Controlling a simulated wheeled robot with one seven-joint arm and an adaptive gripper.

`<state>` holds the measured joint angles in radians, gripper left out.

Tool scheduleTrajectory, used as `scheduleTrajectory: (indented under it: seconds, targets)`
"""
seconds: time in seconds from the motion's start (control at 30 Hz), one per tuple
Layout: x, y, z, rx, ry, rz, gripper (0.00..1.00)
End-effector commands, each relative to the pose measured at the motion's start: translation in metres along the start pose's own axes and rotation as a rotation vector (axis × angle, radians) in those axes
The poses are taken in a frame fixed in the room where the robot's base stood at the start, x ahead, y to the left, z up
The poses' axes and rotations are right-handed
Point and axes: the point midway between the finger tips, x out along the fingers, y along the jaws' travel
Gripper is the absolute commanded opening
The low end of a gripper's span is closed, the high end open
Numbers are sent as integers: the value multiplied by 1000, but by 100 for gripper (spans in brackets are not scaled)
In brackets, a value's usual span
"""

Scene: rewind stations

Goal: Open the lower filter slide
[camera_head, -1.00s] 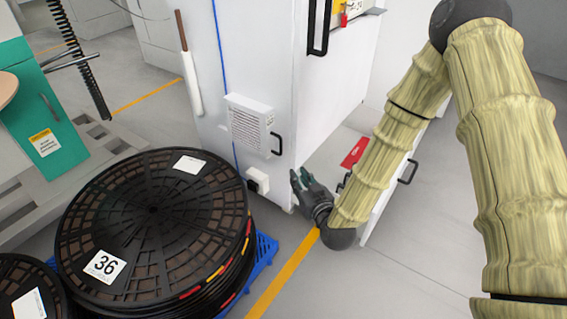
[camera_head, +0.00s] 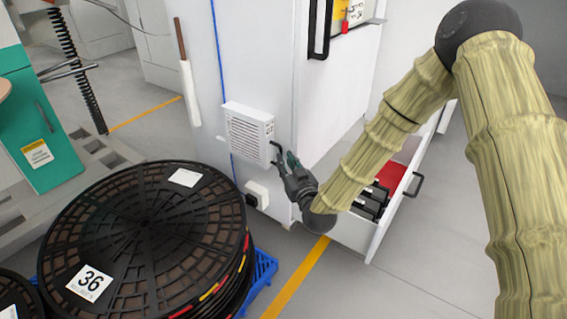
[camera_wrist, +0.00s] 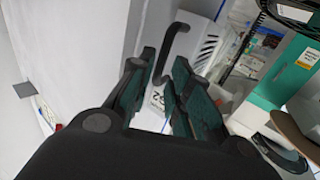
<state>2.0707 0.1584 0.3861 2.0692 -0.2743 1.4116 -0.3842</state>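A white louvred slide (camera_head: 249,136) stands on the side of the tall white cabinet, low down near its corner. It also shows in the wrist view (camera_wrist: 205,45), beyond the fingers. Its black bar handle (camera_wrist: 172,42) reaches down toward the gap between my fingertips. My gripper (camera_head: 284,156) is right at the handle, just right of the slide. In the wrist view my gripper (camera_wrist: 165,62) has its two green-padded fingers apart. Whether a pad touches the handle I cannot tell. My gripper hides part of the handle in the head view.
A large black reel marked 36 (camera_head: 150,235) lies on a blue pallet (camera_head: 262,268), below the slide. A white drawer (camera_head: 385,225) stands open at right, with black items inside. A white socket box (camera_head: 257,194) sits below the slide. Open floor lies at front right.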

Motion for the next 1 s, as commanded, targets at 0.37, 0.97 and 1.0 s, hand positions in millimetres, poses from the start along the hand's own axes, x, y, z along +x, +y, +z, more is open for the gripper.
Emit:
scheduleTrajectory:
  seconds: [0.37,0.97,1.0]
  targets:
    - [26,0,0,0,0,0,19]
    - [26,0,0,0,-1,-1,0]
    - [26,-1,0,0,-1,-1,0]
